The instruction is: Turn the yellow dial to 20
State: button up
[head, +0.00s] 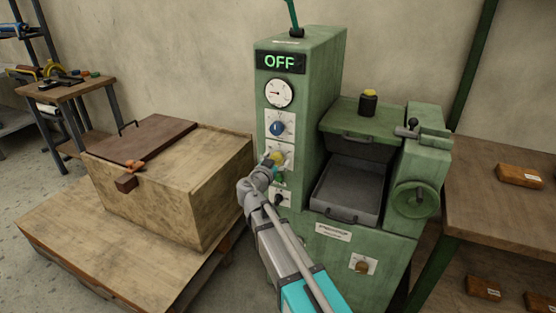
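The yellow dial (278,157) sits on a white plate on the front of the green machine (335,90), below a blue dial (277,128). My gripper (267,170) is right at the yellow dial's lower left and covers part of it. The arm hides the fingers, so I cannot tell whether they touch or grip the dial. The dial's scale is too small and too covered to read. The machine's display (281,62) reads OFF in green.
A white gauge (279,93) is above the blue dial. A dark knob (278,199) is below my gripper. A wooden box (150,190) stands close on the left. A grey tray (347,192) and a green handwheel (414,199) are to the right.

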jog(key=c, duration=0.9)
jog(key=shift+d, duration=0.15)
